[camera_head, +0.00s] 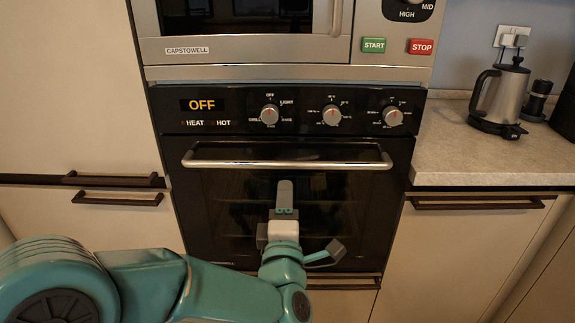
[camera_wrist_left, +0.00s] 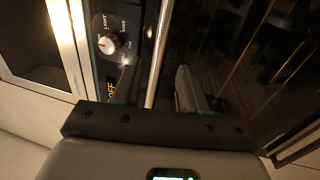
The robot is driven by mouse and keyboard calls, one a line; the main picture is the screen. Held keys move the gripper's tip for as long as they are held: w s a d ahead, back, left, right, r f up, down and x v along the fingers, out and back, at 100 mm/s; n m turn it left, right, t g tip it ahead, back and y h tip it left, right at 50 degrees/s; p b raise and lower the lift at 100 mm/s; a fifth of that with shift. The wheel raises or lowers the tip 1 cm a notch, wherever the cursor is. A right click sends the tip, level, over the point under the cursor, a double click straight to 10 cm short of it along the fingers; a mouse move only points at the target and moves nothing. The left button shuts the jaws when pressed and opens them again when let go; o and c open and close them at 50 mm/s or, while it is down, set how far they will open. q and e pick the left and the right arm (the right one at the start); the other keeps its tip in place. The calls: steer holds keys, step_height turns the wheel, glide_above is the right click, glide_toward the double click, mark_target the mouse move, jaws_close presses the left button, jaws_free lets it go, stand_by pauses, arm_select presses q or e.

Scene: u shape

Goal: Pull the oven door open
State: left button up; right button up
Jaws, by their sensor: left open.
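The black oven door (camera_head: 230,215) is closed, with a dark glass window. Its silver bar handle (camera_head: 288,164) runs across the top of the door and shows as a bright slanted bar in the left wrist view (camera_wrist_left: 160,55). My left gripper (camera_head: 285,188) is in front of the door, with its visible finger pointing up just below the middle of the handle in the picture. It is open and holds nothing. In the left wrist view a grey finger (camera_wrist_left: 187,90) lies right of the bar; contact cannot be told. My right gripper is not in view.
Above the door is a control panel with several knobs (camera_head: 332,115) and an OFF display (camera_head: 202,105). A microwave (camera_head: 240,50) sits above. Cabinets with dark handles (camera_head: 118,198) flank the oven. A kettle (camera_head: 500,95) stands on the right counter (camera_head: 470,150).

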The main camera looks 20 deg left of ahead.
mark_target(287, 168)
arm_select(q)
steer(key=x, duration=1)
steer(key=shift+w+p, duration=0.3)
steer(key=shift+p, duration=0.1)
jaws_close()
